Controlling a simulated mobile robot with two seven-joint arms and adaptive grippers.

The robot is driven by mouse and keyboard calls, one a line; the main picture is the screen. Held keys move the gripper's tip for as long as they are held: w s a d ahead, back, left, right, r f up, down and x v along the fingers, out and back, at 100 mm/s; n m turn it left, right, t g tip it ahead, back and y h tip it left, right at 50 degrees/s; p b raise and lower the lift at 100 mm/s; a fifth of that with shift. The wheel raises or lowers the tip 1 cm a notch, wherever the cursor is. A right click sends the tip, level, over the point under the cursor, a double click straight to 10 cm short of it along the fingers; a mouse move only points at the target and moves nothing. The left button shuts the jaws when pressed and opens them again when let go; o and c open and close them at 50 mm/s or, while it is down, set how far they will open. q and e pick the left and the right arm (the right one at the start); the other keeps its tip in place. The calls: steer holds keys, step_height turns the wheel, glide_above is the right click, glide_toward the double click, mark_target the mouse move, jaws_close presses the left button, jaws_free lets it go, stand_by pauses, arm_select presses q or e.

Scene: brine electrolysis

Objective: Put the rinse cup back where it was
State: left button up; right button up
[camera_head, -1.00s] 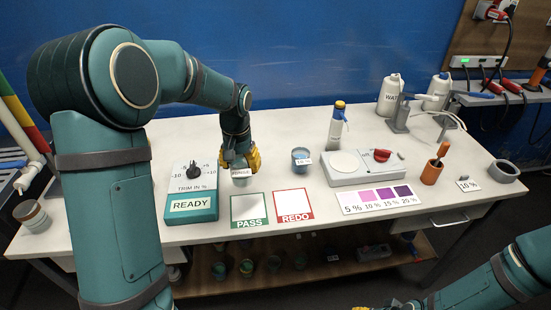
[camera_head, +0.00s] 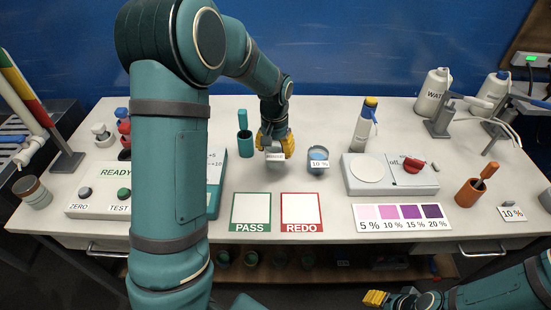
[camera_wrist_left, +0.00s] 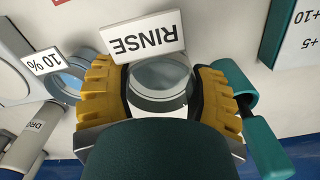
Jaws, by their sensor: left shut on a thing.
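The rinse cup is a grey cup with a white RINSE label; it shows in the left wrist view (camera_wrist_left: 160,82) between yellow fingers. In the head view the rinse cup (camera_head: 276,158) sits low at my left gripper's fingertips, near the table top, left of the 10 % cup (camera_head: 318,159). My left gripper (camera_head: 275,146) is shut on the rinse cup, which looks upright. I cannot tell whether its base touches the table. My right gripper (camera_head: 376,298) is at the bottom right, in front of the table and away from the cup; its fingers are too small to judge.
A teal holder (camera_head: 245,143) stands just left of the cup. The PASS card (camera_head: 251,210) and REDO card (camera_head: 301,210) lie in front. The stirrer plate (camera_head: 390,175) and a bottle (camera_head: 364,125) are to the right. White table between the cup and the cards is clear.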

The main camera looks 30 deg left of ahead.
arm_select(q)
steer(key=shift+f+b, duration=0.35)
steer(key=shift+f, duration=1.5)
steer(key=shift+f, duration=0.1)
steer(key=o, duration=1.3)
step_height(320, 180, up, 12)
steer(key=shift+r+p, duration=0.15)
steer(key=shift+p, duration=1)
